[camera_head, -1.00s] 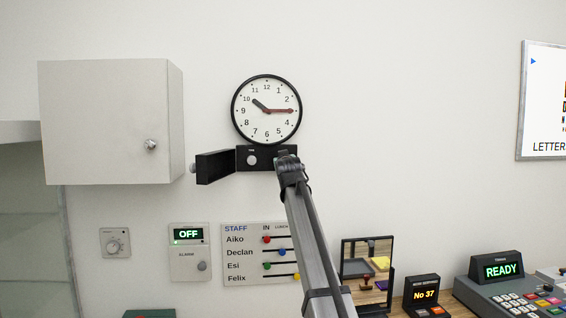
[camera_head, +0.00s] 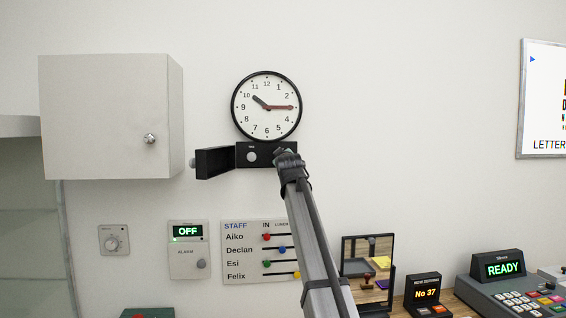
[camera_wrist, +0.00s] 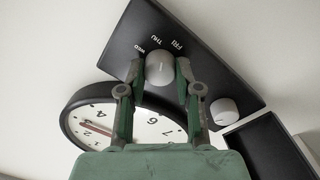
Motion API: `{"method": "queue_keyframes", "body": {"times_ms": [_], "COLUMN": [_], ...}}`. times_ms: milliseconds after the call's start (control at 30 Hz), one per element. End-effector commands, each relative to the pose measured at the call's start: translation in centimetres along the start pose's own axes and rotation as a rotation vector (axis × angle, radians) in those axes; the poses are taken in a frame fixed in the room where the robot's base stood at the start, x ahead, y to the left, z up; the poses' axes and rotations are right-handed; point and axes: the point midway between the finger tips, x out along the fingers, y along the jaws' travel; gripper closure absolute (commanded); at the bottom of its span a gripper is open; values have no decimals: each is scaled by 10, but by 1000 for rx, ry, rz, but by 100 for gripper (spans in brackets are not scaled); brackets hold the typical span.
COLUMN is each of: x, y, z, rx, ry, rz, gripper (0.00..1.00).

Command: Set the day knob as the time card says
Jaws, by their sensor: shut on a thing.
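The day knob (camera_wrist: 160,68) is a round grey knob on a black panel (camera_wrist: 128,45), with WED, THU and FRI printed around it in the wrist view. My gripper (camera_wrist: 159,80) is shut on this knob, one finger on each side. I cannot tell which day the knob points to. A second light knob (camera_wrist: 224,110) sits farther along the panel; it also shows in the head view (camera_head: 251,157). In the head view the panel is below the wall clock (camera_head: 266,107), and my gripper (camera_head: 284,154) covers its right end. I cannot make out a time card.
A black flap (camera_head: 215,162) stands open at the panel's left. A white cabinet (camera_head: 100,115) hangs left of the clock. Below are a dial (camera_head: 113,240), an alarm box reading OFF (camera_head: 188,250) and a staff board (camera_head: 250,262).

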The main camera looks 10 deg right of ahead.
Motion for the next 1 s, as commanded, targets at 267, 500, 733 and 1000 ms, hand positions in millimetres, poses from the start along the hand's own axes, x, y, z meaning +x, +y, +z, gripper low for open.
{"method": "queue_keyframes", "body": {"times_ms": [267,500,733,1000], "x": [1,1,1,1], "y": [0,0,1,1], "z": [0,0,-1,-1], "rx": [-191,-284,-311,-311], "ry": [12,16,18,18], "rz": [3,4,5,5], "gripper": [100,100,100,100]}}
